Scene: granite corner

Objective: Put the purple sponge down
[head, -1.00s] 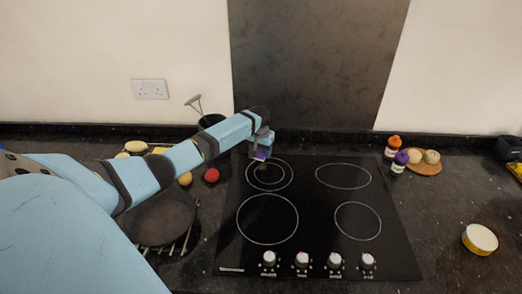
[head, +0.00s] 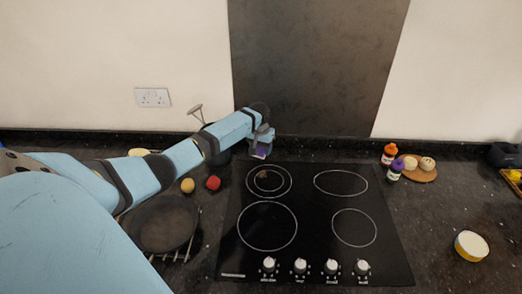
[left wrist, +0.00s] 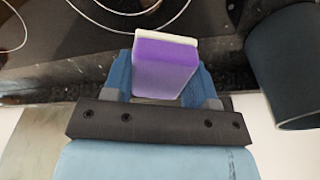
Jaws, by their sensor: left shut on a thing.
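The purple sponge (left wrist: 165,66), with a pale layer along one side, is clamped between the blue fingers of my left gripper (left wrist: 165,82) in the left wrist view. In the head view my left gripper (head: 261,147) is near the back wall, by the rear left corner of the black hob (head: 308,205). Only a small purple part of the sponge (head: 261,152) shows there. I cannot tell whether the sponge touches the counter. My right gripper is not in view.
A dark pot (left wrist: 286,68) stands close beside the gripper. A black pan (head: 163,225), a yellow ball (head: 187,186) and a red ball (head: 213,183) are left of the hob. Two bottles (head: 392,160) and a round board (head: 418,173) are at right. The hob top is clear.

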